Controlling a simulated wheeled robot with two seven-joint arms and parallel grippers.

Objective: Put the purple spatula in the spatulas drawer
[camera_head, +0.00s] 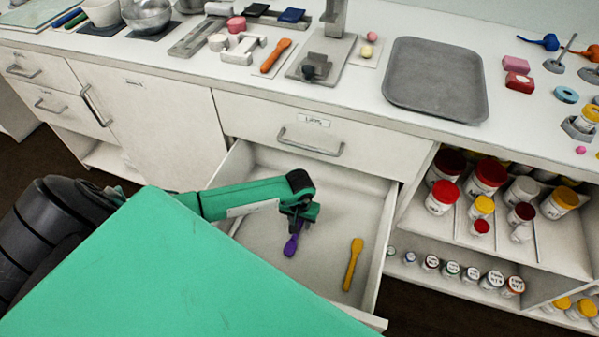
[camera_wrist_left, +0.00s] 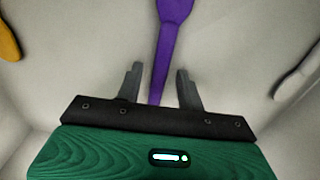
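The purple spatula (camera_head: 291,245) is inside the open lower drawer (camera_head: 340,195), and appears to lie on its floor. My left gripper (camera_head: 298,221) reaches into the drawer over one end of it. In the left wrist view the purple spatula (camera_wrist_left: 168,45) runs between the two fingers of my left gripper (camera_wrist_left: 159,78). The fingers are apart, with a visible gap on each side of the handle. My right gripper is not in view.
A yellow spatula (camera_head: 353,264) lies in the drawer to the right. A pale object (camera_wrist_left: 297,78) lies on the other side in the wrist view. A closed drawer (camera_head: 325,130) is above. An orange spatula (camera_head: 276,55) and a grey tray (camera_head: 435,78) are on the counter.

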